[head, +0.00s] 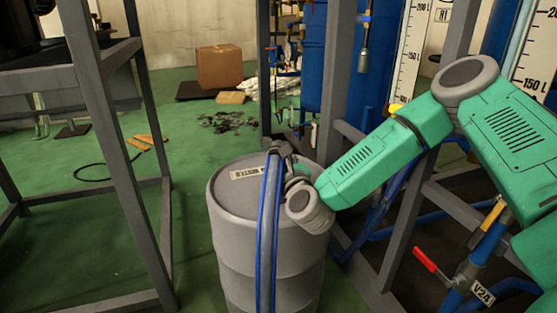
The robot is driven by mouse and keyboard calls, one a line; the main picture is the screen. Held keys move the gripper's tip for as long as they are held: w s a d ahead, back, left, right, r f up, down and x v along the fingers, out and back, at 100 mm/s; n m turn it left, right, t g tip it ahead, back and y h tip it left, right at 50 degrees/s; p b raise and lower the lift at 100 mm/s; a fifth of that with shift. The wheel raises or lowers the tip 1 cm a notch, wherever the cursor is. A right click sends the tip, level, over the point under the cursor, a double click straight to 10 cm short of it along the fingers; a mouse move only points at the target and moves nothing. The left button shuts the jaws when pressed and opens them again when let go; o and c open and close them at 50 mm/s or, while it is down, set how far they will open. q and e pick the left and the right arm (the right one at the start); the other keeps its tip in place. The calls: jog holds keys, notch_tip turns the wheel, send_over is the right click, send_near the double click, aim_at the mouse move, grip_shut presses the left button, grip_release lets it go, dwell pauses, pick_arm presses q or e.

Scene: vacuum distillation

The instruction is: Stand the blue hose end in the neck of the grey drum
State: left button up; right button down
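The grey drum (228,238) stands upright on the floor at the centre of the head view, with a pale label on its top. The blue hose (262,240) rises in front of the drum, as two blue lines with a grey band between them, up to the drum's top. My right gripper (275,148) is over the drum's top, at the hose's upper end, and looks shut on it. The fingers and my wrist hide the hose end and the drum's neck, so I cannot tell whether the end is in the neck. My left gripper is not in view.
A grey metal frame (118,165) stands left of the drum. Frame posts (335,75), blue vessels, pipes and a red-handled valve (432,265) crowd the right. A cardboard box (219,66) and scattered dark bits lie behind on the open green floor.

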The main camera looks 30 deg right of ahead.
jog(key=shift+f, duration=0.2)
jog(key=shift+f, duration=2.2)
jog(key=c, duration=1.1)
grip_release()
jog(key=shift+c, duration=0.2)
jog(key=shift+f, duration=0.1)
jog(key=shift+s+f, duration=0.1)
jog(key=v, duration=1.1)
jog(key=shift+s+a, duration=0.15)
jog(key=shift+s, duration=0.2)
